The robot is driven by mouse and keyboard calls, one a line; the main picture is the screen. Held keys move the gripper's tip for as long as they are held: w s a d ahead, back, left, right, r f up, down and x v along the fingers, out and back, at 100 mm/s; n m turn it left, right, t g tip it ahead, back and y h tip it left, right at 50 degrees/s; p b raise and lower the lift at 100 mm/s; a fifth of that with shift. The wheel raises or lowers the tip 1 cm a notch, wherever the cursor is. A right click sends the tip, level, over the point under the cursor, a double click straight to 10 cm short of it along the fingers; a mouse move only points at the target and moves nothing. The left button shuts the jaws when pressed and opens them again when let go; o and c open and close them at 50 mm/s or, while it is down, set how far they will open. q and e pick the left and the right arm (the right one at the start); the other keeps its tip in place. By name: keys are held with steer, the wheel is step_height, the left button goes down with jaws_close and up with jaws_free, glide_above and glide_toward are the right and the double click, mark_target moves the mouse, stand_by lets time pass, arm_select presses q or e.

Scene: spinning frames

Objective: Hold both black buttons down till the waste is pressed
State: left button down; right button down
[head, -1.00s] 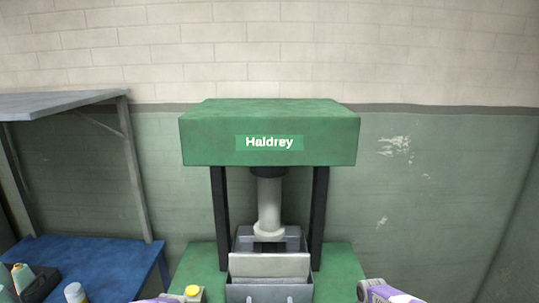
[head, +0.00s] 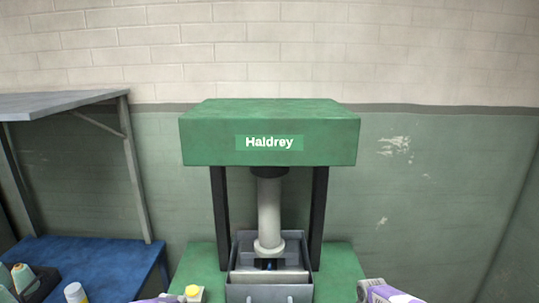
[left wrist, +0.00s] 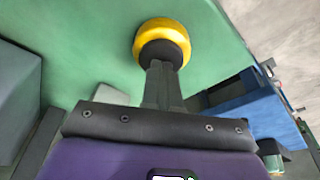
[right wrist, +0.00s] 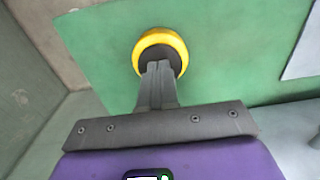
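The green press (head: 269,130) stands ahead, its grey ram (head: 269,220) lowered into a grey metal box (head: 270,293). Something dark with a blue patch (head: 268,264) shows under the ram; I cannot tell its shape. In the left wrist view my left gripper (left wrist: 160,68) is shut, its fingertips at a black button (left wrist: 162,50) inside a yellow ring. In the right wrist view my right gripper (right wrist: 159,68) is shut, its fingertips at the other black button (right wrist: 161,57), also yellow-ringed. Both seem to touch; how far the buttons are down is hidden.
A blue table (head: 95,262) with spools and a bottle (head: 75,292) stands at the left, under a grey shelf (head: 60,103). A brick wall (head: 430,60) is behind. The space right of the press looks clear.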

steer(key=shift+r, duration=3)
steer(key=s+r, duration=0.3)
steer(key=s, duration=0.4)
arm_select(q)
steer(key=shift+w+a+v, duration=0.1)
steer(key=shift+w+v, duration=0.1)
steer(key=shift+v, duration=0.75)
steer(key=shift+w+a+v, duration=0.15)
steer(key=shift+w+v, duration=0.05)
steer(key=shift+v, duration=0.8)
steer(key=shift+w+a+v, duration=0.1)
steer(key=shift+w+v, duration=0.1)
steer(key=shift+v, duration=0.75)
steer(key=shift+r, duration=0.2)
